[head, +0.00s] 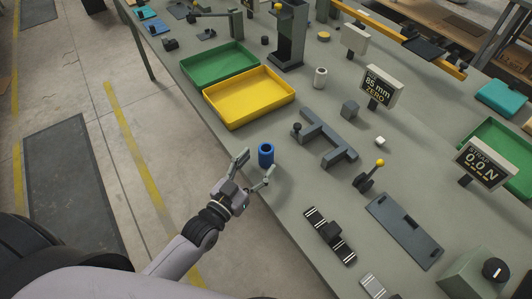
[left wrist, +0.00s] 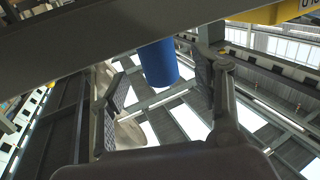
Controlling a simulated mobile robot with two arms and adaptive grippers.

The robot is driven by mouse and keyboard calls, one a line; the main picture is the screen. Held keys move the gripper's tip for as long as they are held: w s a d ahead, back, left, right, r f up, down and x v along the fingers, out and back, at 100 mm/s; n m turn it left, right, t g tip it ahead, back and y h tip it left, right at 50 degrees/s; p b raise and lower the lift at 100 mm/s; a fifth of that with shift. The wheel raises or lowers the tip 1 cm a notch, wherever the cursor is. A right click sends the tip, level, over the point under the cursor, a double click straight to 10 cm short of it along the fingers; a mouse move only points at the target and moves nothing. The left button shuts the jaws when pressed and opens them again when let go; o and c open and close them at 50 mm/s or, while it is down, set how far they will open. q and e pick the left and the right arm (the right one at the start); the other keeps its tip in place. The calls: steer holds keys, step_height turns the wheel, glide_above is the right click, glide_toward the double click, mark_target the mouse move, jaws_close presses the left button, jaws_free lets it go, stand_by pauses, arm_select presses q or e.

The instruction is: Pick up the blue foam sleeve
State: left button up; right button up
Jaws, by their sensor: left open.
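The blue foam sleeve (head: 266,155) is a short, upright hollow cylinder on the grey bench, close to its near left edge. My left gripper (head: 256,166) is open, with its two fingers spread on the near side of the sleeve. In the left wrist view the blue sleeve (left wrist: 158,64) shows between and beyond the open fingers of my left gripper (left wrist: 160,88). I see no contact between fingers and sleeve, and its upper end is cut off by a dark grey band in that view. My right gripper is not in view.
The grey bench (head: 225,140) has a yellow tray (head: 205,103) and a green tray (head: 188,68) behind the sleeve. A dark grey bracket (head: 327,137) stands to its right. A black striped strap piece (head: 330,236) lies nearer. Bench surface directly around the sleeve is clear.

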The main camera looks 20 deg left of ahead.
mark_target(262, 160)
arm_select(q)
steer(key=x, duration=0.2)
steer(key=p+x, duration=0.1)
steer(key=x, duration=0.2)
steer(key=shift+f, duration=0.2)
steer(key=shift+s, duration=0.1)
steer(key=shift+c, duration=0.5)
steer(key=c, duration=1)
